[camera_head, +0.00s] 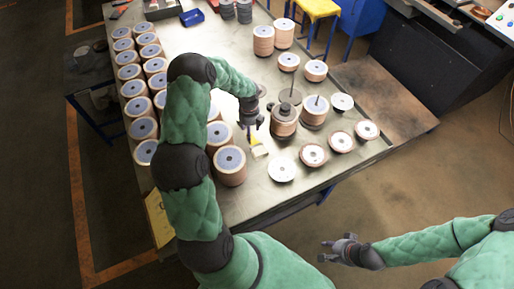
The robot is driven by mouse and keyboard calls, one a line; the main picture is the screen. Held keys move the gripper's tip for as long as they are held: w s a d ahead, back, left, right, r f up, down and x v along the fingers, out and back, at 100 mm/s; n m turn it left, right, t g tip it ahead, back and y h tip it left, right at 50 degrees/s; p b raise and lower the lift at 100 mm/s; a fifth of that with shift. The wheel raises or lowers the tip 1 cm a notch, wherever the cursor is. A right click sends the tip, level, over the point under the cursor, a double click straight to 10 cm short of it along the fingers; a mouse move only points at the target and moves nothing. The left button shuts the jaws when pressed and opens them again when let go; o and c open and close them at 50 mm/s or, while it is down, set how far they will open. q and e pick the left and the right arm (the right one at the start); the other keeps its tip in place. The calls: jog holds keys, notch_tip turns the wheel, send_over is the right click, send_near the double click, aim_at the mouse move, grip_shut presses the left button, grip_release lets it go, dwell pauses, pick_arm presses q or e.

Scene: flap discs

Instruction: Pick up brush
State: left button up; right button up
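The brush (257,146), with a yellow part and a pale end, is on the metal table (335,176) near its middle. My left arm reaches over the table, and its gripper (250,122) is right above and behind the brush, pointing down. The fingers are small and dark, so I cannot tell whether they are open or touch the brush. My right gripper (324,251) is off the table's front edge, over the floor, with its fingers apart and nothing between them.
Stacks of flap discs (230,160) stand close left of the brush. A dark-topped stack (284,120) stands close to its right, and single discs (282,169) lie further right. Rows of stacks (135,88) line the left edge. A yellow stool (318,8) stands behind the table.

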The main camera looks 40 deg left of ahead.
aim_at(255, 145)
pick_arm(q)
notch_tip(255, 145, down, 6)
jog(key=shift+s+r, duration=0.1)
jog(key=shift+r, duration=0.05)
jog(key=shift+d, duration=0.1)
jog(key=c, duration=0.9)
